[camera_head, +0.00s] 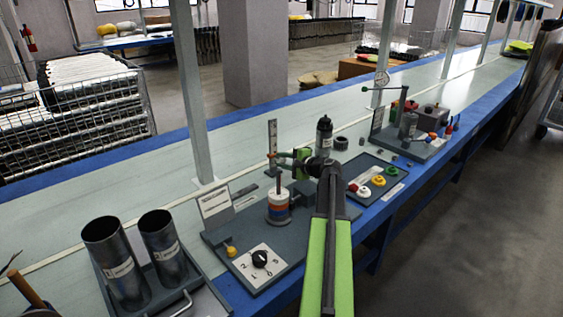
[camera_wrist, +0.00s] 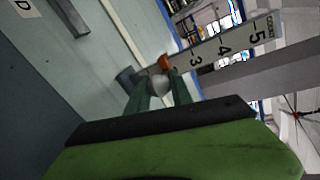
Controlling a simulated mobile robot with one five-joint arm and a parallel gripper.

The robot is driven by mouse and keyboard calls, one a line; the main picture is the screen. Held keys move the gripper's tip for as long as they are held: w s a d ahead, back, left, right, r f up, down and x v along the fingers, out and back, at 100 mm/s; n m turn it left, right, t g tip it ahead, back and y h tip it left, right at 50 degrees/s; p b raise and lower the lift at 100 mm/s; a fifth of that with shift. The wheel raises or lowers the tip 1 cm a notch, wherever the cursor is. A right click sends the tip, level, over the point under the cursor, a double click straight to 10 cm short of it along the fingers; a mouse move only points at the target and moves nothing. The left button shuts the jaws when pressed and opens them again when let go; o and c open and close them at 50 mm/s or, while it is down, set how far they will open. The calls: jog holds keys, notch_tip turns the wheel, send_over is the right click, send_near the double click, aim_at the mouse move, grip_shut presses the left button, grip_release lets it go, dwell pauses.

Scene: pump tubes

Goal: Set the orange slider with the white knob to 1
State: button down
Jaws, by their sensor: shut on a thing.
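The orange slider (camera_wrist: 164,62) sits on an upright white scale (camera_wrist: 222,50) with black numbers; the scale also shows in the head view (camera_head: 272,135). In the wrist view 5, 4 and 3 are readable, and the slider is on the low side of the 3. Its exact reading is hidden. The white knob (camera_wrist: 159,84) sticks out from the slider towards my gripper. My gripper (camera_wrist: 160,90) has its two green fingers shut on the knob, one on each side. In the head view my gripper (camera_head: 284,158) is beside the scale, and the knob is hidden.
A tray with coloured knobs (camera_head: 358,168) lies to the right. Two metal cylinders (camera_head: 117,265) stand at the front left.

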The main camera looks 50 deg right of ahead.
jog(key=shift+r, duration=0.1)
jog(key=c, duration=1.1)
grip_release()
jog(key=shift+c, duration=0.2)
jog(key=p+v, duration=0.3)
jog(key=v, duration=0.9)
